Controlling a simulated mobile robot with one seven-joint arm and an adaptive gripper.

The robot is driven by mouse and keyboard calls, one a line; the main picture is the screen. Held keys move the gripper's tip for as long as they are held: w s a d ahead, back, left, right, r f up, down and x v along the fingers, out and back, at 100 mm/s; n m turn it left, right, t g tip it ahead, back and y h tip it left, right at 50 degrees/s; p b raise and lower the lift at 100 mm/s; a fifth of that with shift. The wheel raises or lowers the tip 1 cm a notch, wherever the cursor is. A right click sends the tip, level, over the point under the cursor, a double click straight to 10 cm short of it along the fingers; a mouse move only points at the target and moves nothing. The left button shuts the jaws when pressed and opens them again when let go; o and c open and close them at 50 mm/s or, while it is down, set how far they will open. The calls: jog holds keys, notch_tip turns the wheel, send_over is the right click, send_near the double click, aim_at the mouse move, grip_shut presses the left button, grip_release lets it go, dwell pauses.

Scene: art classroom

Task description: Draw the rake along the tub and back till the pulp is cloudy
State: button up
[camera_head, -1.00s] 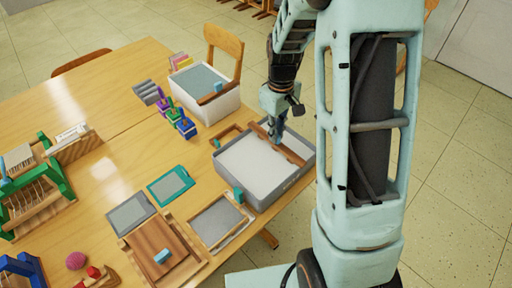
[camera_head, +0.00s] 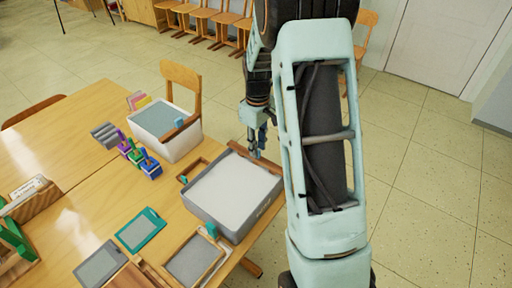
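The grey tub (camera_head: 213,219) stands on the table's right end, filled with smooth, pale pulp (camera_head: 232,192). The rake shows as a brown wooden bar (camera_head: 268,165) lying along the tub's far right edge. My gripper (camera_head: 257,154) points down at the middle of this bar and appears shut on it. The fingertips are small and partly merge with the bar. Anything of the rake below the bar is hidden.
A white bin (camera_head: 178,150) with a blue-grey top stands behind the tub, near a chair (camera_head: 183,80). Colourful handled tools (camera_head: 138,156) stand to the left. A teal-framed screen (camera_head: 141,230) and a wooden frame (camera_head: 208,272) lie nearby. Floor is clear at right.

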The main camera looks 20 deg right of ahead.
jog(key=shift+o, duration=0.3)
jog(key=shift+a, duration=0.1)
jog(key=shift+r, duration=0.1)
notch_tip(320, 180, up, 12)
jog(key=shift+s, duration=0.1)
dwell(0.5)
